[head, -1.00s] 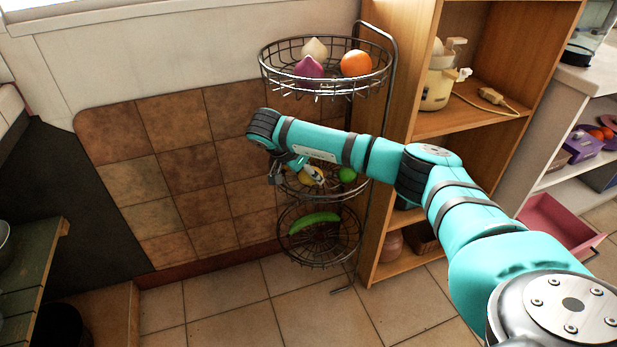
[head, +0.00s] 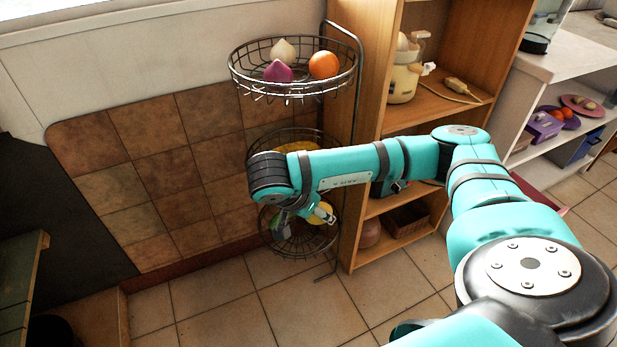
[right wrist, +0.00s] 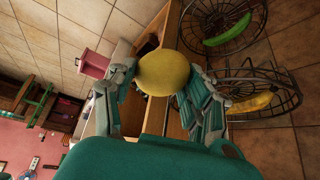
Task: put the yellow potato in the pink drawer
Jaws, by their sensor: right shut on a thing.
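The yellow potato (right wrist: 163,73) is held between the two fingers of my right gripper (right wrist: 160,85), as the right wrist view shows. In the head view this gripper (head: 318,214) appears in front of the lower part of the wire rack, and the potato (head: 326,207) shows partly behind the fingers. The pink drawer (head: 530,174) is at the right, low on the white unit, mostly hidden by my right arm. A pink box shape, likely this drawer (right wrist: 93,64), shows at the left of the right wrist view. My left gripper is not in view.
The wire rack's top basket (head: 240,83) holds an orange (head: 324,65), a purple (head: 278,71) and a white item (head: 283,50). A green item (right wrist: 227,28) and a yellow one (right wrist: 250,103) lie in lower baskets. A wooden shelf (head: 362,100) stands beside the rack. Floor in front is clear.

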